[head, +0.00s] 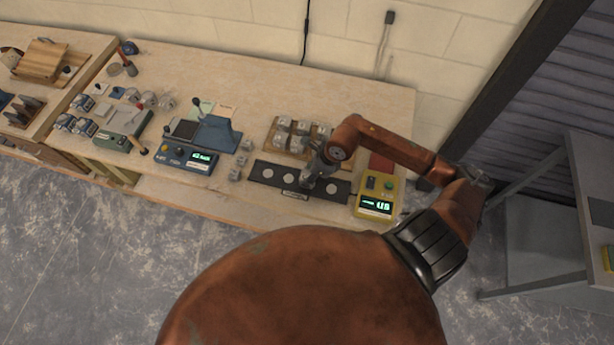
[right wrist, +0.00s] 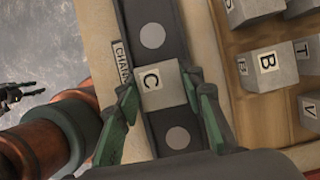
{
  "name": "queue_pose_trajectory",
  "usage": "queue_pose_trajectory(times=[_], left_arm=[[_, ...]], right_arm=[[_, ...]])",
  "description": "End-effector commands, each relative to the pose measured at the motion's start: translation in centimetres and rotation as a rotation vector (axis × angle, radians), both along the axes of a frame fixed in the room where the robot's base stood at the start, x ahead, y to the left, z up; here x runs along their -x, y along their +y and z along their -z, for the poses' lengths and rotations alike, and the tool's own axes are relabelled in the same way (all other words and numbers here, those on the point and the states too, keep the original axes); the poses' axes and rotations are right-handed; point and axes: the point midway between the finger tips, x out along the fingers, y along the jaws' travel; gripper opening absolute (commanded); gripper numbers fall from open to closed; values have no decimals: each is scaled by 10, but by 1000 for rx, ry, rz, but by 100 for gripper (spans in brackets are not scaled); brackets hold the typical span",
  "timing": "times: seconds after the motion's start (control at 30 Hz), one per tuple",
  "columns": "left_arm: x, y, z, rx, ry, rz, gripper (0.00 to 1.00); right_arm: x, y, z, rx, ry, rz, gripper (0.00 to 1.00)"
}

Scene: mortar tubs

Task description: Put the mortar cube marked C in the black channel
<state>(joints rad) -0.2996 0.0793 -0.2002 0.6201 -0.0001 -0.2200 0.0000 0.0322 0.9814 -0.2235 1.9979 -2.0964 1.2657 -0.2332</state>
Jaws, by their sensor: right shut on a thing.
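The mortar cube marked C (right wrist: 158,85) is grey with a white letter label. In the right wrist view it sits between the fingers of my right gripper (right wrist: 165,100), which is shut on it. The black channel (head: 256,170) is a dark strip with pale round spots near the bench's front edge. It also shows in the right wrist view (right wrist: 140,14), where the cube lies over it between two spots. I cannot tell whether the cube rests on its floor. In the head view my right gripper (head: 313,178) is over the channel and hides the cube. My left gripper (right wrist: 22,92) shows small at the left.
A wooden tray (head: 270,150) of lettered cubes stands behind the channel, including cube B (right wrist: 264,66). A yellow device (head: 376,197) with a lit display is right of the channel. Loose cubes (head: 236,174) and a blue device (head: 186,160) are on its left.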

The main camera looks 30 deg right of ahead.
Motion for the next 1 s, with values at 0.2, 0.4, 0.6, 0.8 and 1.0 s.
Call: queue_pose_trajectory(times=[0.2,0.4,0.6,0.8,1.0], left_arm=[[1,0,0,0,1,0,40],[1,0,3,0,2,0,40],[1,0,2,0,2,0,40],[1,0,2,0,2,0,40],[1,0,-1,0,1,0,40]], right_arm=[[0,0,10,0,-3,1,3],[0,0,13,1,-2,1,3],[0,0,12,1,-1,0,49],[0,0,12,1,-1,0,53],[0,0,9,0,-1,1,53]])
